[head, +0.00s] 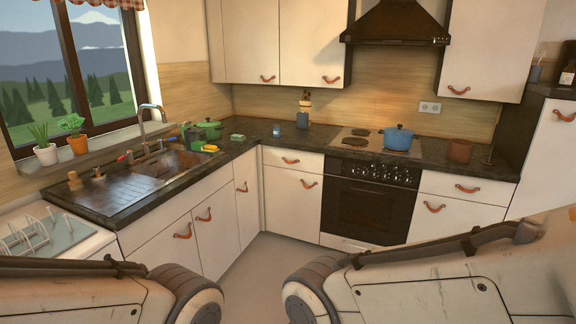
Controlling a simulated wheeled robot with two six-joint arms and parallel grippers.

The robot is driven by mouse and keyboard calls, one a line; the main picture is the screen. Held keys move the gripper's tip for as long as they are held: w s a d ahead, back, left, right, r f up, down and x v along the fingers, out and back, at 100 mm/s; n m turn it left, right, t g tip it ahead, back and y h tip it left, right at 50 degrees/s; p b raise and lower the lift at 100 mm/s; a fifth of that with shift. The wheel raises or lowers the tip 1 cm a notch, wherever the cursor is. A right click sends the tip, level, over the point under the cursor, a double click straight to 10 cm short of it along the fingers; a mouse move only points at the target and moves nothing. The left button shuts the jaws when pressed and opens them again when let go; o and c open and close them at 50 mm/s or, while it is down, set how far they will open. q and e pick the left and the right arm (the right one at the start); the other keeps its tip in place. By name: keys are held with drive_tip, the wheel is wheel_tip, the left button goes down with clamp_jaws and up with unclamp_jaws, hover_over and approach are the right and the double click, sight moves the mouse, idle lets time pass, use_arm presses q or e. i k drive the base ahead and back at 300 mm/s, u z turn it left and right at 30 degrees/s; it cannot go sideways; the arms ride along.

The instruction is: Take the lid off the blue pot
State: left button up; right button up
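The blue pot (397,141) stands upright on the right part of the cooktop in the head view. Its lid (399,129) appears to sit on top, with a small knob in the middle. The pot is small in the picture, so fine detail is hard to tell. Parts of both my arms show low in the picture, at left and right, well in front of the counter. Neither gripper can be seen.
The cooktop (358,142) is set in the dark counter above the oven (367,208). The range hood (397,24) hangs above. The floor (262,254) ahead is clear.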

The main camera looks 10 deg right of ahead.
sight(398, 131)
drive_tip(key=z, duration=0.25)
drive_tip(key=i, duration=2.05)
drive_tip(key=z, duration=1.05)
drive_tip(key=i, duration=1.85)
drive_tip(key=z, duration=0.7)
drive_tip(key=i, duration=0.35)
drive_tip(key=z, duration=0.05)
